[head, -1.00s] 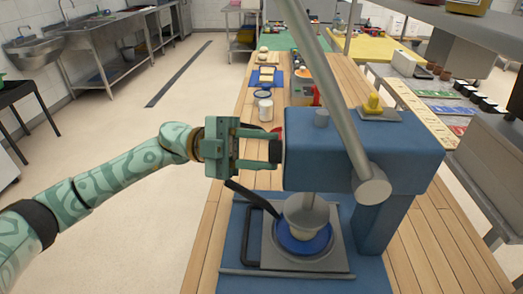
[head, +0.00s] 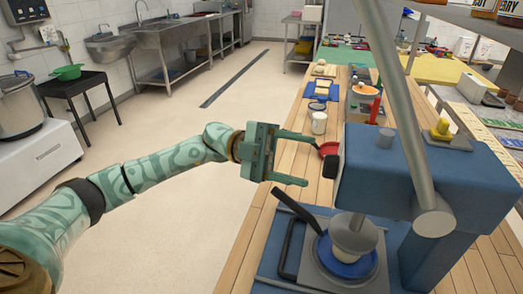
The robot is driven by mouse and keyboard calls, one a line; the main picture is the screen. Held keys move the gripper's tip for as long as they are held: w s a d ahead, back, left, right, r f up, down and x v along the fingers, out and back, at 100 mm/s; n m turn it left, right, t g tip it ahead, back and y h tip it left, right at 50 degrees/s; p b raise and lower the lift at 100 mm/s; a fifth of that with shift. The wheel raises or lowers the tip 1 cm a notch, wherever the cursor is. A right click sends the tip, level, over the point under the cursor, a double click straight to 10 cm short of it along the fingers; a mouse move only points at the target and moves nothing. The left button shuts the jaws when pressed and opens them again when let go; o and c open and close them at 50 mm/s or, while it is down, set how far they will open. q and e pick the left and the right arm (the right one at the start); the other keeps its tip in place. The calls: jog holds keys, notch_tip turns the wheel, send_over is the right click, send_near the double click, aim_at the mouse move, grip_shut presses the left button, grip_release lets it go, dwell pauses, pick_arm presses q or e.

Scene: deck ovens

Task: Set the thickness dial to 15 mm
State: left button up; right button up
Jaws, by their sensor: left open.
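The blue press (head: 410,178) stands on the wooden bench at the right of the head view. A dark round knob, which looks like the thickness dial (head: 331,167), sticks out of the left side of its head. I cannot read any scale or setting on it. My left gripper (head: 309,162) is open and empty, its two fingers spread and pointing right toward the dial. The fingertips appear just left of the dial, apart from it. My right gripper is not in view.
A slanted grey lever (head: 402,110) crosses the front of the press. Below its head, a pale lump sits on a blue disc (head: 347,262) on a grey plate, with a black handle (head: 295,208) beside it. A white jar (head: 319,122) and a red dish stand behind. The floor at left is clear.

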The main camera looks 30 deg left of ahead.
pick_arm(q)
jog(key=s+b+v, duration=0.1)
jog(key=b+v, duration=0.1)
jog(key=v, duration=1)
jog(key=shift+w+a, duration=0.35)
jog(key=shift+w, duration=0.15)
jog(key=shift+f, duration=0.1)
